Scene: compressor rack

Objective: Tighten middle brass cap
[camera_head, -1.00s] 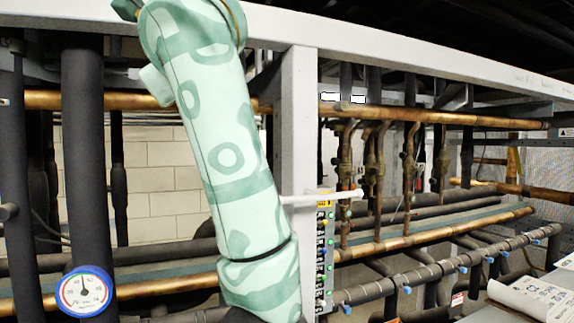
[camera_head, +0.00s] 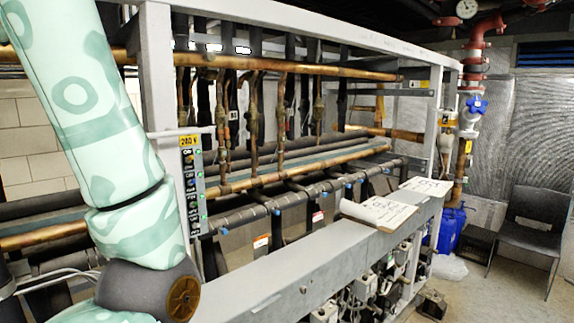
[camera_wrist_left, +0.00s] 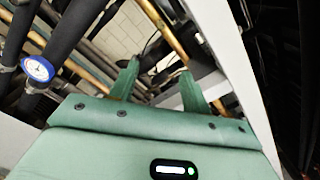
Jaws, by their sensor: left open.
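I cannot single out the middle brass cap in either view. Small brass-coloured fittings (camera_head: 318,114) sit on the upright copper pipes inside the rack in the head view, but none is clearly a cap. My left gripper (camera_wrist_left: 158,70) shows in the left wrist view, its two green fingers apart and nothing visible held between them. Pipes and a grey rack beam lie beyond it. In the head view my left arm crosses the left side, and its gripper is out of frame. My right gripper is in neither view.
A grey rack post (camera_head: 160,80) and a switch panel (camera_head: 193,185) stand beside my left arm. A grey ledge (camera_head: 290,280) runs along the front with papers (camera_head: 378,211) on it. A blue-rimmed gauge (camera_wrist_left: 38,69) hangs among pipes. A chair (camera_head: 530,225) stands at right on open floor.

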